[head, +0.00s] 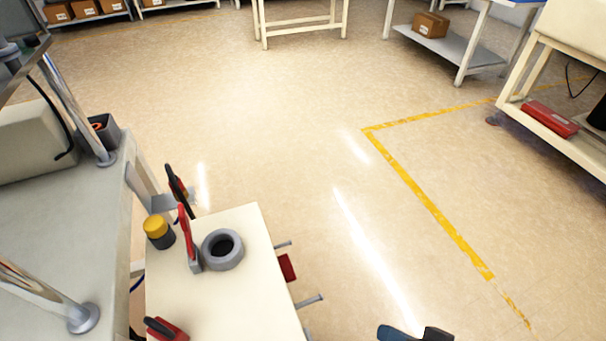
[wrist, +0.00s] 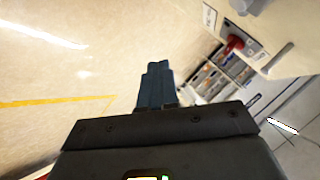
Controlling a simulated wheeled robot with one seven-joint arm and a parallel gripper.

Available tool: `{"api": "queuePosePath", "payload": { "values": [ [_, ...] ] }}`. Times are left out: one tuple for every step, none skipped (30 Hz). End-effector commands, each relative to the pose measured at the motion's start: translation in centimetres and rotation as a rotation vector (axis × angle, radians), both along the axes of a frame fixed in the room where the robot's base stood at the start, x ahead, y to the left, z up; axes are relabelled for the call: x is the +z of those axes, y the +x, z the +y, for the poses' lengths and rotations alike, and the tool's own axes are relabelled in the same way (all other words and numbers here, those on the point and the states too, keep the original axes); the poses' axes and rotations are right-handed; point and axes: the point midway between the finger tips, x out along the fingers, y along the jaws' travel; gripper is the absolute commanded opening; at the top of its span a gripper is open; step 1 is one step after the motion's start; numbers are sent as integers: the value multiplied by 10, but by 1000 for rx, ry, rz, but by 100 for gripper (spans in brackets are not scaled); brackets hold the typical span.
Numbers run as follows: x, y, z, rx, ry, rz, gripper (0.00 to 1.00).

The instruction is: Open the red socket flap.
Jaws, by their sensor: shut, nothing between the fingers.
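A small red part (head: 286,268), which looks like the red socket flap, is on the right side face of the cream cabinet (head: 225,300) in the head view. In the wrist view a red part (wrist: 234,44) stands out from a light grey plate on the cream panel, at upper right. Whether the flap is open or closed cannot be told. My gripper (head: 390,334) is at the bottom edge of the head view, right of the cabinet and apart from it. Its blue fingers (wrist: 157,75) are shut and empty, and the red part lies off to their right in the wrist view.
Grey bars (head: 308,301) stick out from the cabinet side near the red part. A grey bench (head: 60,220) is at left. The floor right of the cabinet is clear.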

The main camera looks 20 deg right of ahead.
Motion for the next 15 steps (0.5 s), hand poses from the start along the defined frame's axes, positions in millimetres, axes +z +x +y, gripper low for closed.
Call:
{"api": "queuePosePath", "payload": {
  "values": [
    [0, 18, 4, 10, 63, 17, 0],
    [-1, 26, 9, 21, 109, 33, 0],
    [-1, 38, 14, 36, 171, 54, 0],
    [0, 47, 19, 50, 219, 70, 0],
    [3, 57, 24, 66, 267, 83, 0],
    [7, 69, 30, 91, 328, 99, 0],
    [11, 77, 35, 112, 376, 111, 0],
    [17, 86, 40, 135, 424, 121, 0],
    [25, 97, 46, 168, 485, 134, 0],
    [33, 106, 51, 195, 531, 140, 0],
    [41, 114, 56, 225, 576, 147, 0],
    [54, 125, 61, 268, 636, 153, 0],
    [64, 132, 65, 302, 680, 157, 0],
    [75, 139, 69, 338, 722, 159, 0],
    [92, 148, 73, 392, 776, 159, 0]
  ]
}}
